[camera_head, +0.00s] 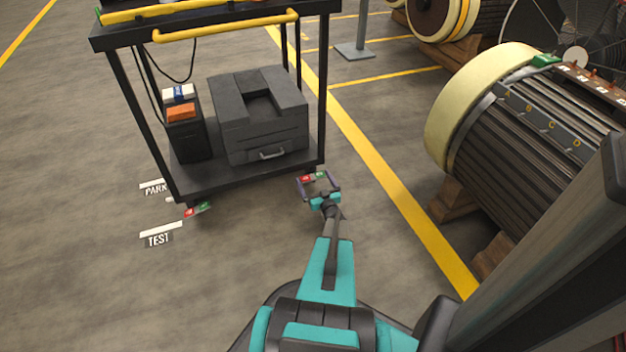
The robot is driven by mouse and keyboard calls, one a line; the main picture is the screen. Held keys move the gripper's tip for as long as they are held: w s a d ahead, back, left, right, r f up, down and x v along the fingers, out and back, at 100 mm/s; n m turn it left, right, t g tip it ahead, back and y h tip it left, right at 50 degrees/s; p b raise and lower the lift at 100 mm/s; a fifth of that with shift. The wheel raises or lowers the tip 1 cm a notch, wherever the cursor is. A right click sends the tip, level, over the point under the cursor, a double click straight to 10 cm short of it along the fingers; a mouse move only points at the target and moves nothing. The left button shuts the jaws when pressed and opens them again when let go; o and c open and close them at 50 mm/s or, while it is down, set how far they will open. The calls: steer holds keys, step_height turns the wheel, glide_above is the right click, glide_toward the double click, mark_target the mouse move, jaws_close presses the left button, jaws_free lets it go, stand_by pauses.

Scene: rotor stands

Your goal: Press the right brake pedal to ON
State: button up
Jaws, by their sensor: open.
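The right brake pedal (312,177) is a small plate with a red half and a green half, low at the cart's right front corner. My gripper (318,180) is open, and its two fingers appear on either side of this pedal. I cannot tell whether they touch it or are above it. The left brake pedal (197,209), also red and green, is at the cart's left front corner. The lettering on both pedals is too small to read, and I cannot tell which way the right one is tilted.
The black cart (245,179) has a yellow handle (226,27) and carries a grey case (258,115). Floor marks read PARK (155,187) and TEST (160,237). A large ribbed rotor (530,140) on wooden blocks stands right, beyond a yellow line (385,185). Floor at left is clear.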

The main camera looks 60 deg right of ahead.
steer(key=shift+x, duration=0.8)
steer(key=c, duration=0.8)
steer(key=shift+n+b, duration=0.65)
steer(key=shift+n, duration=0.75)
